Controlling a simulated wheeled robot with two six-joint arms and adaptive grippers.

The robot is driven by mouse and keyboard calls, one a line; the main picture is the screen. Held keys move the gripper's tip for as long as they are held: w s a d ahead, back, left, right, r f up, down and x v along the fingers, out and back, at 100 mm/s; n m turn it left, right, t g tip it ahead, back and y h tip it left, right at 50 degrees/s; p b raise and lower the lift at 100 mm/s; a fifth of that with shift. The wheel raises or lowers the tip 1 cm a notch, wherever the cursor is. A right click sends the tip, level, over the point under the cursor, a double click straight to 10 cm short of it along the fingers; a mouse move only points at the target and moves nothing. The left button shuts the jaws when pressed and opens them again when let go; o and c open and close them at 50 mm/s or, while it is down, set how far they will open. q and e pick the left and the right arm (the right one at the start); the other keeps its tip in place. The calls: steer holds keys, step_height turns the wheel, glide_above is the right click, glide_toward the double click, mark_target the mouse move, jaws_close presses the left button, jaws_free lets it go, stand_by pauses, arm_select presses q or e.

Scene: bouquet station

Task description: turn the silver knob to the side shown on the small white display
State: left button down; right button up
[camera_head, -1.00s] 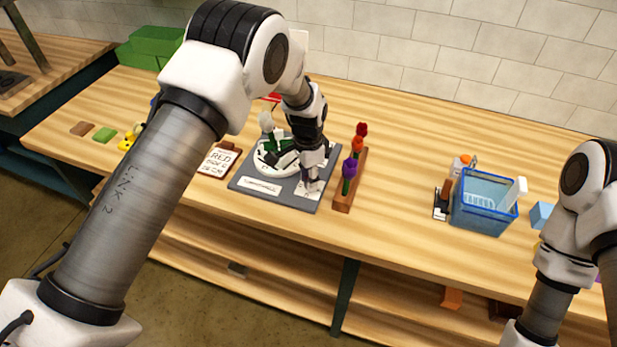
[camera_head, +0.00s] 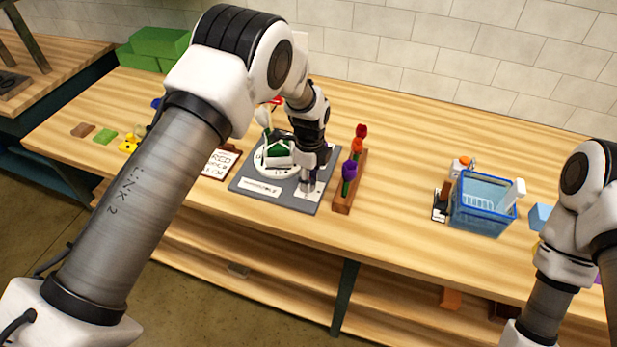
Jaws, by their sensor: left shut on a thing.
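A grey base plate (camera_head: 240,184) lies on the bench, with a round white disc (camera_head: 265,168) and a white label (camera_head: 260,187) on it. A white patch (camera_head: 316,189) shows at its right front corner; I cannot tell whether it is the small display, and any sign on it is too small to read. My left gripper (camera_head: 308,183) points down at that corner and is shut on the silver knob, which its fingers mostly hide. The knob's direction cannot be made out. My right arm shows at the right edge, but its gripper is out of view.
A wooden rack (camera_head: 344,203) with red, orange and purple flowers stands just right of the plate. A lettered card (camera_head: 219,162) is at its left. A blue basket (camera_head: 482,222) stands further right.

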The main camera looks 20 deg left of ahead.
arm_select(q)
steer(key=shift+s+f+m, duration=0.15)
steer(key=shift+f+m, duration=0.05)
steer(key=shift+m, duration=0.8)
steer(key=c, duration=0.8)
jaws_free()
steer(key=shift+d, duration=0.15)
steer(key=shift+r, duration=0.35)
step_height(320, 180, up, 11)
steer(key=shift+w+r, duration=0.2)
steer(key=shift+w, duration=0.1)
